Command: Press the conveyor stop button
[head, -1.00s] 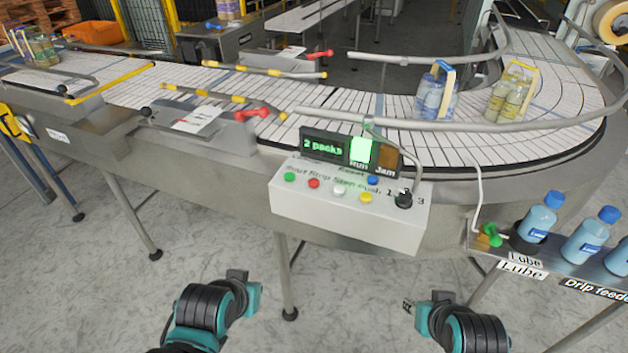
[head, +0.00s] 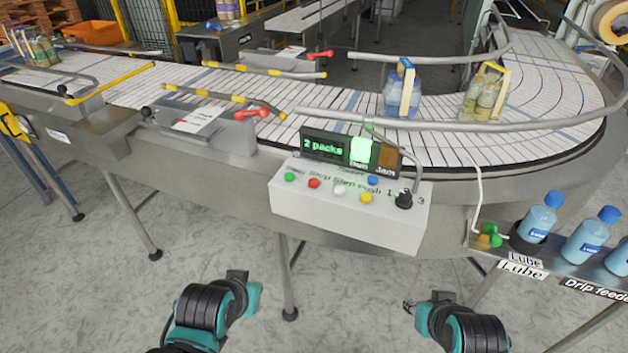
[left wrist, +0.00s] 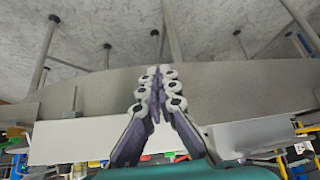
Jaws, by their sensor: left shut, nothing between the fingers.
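The white control box (head: 345,220) on the conveyor's front edge carries green (head: 290,177), red (head: 314,183), white (head: 339,190), yellow (head: 366,197) and blue (head: 373,180) buttons and a black knob (head: 404,200). The partly legible label row puts "Stop" by the red button. Its display (head: 322,147) reads "2 packs", and the green "Run" lamp (head: 361,150) is lit. My left gripper (left wrist: 157,72) is shut and empty in the left wrist view, apart from the buttons. In the head view my left arm is low, below the box. My right arm's end (head: 410,306) is low at right, its fingers unclear.
The curved conveyor (head: 440,147) carries a blue bottle pack (head: 403,95) and a yellowish pack (head: 482,98) behind the box. Guide rails (head: 450,124) run along it. Blue lube bottles (head: 538,220) stand on a shelf at right. The floor in front is clear.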

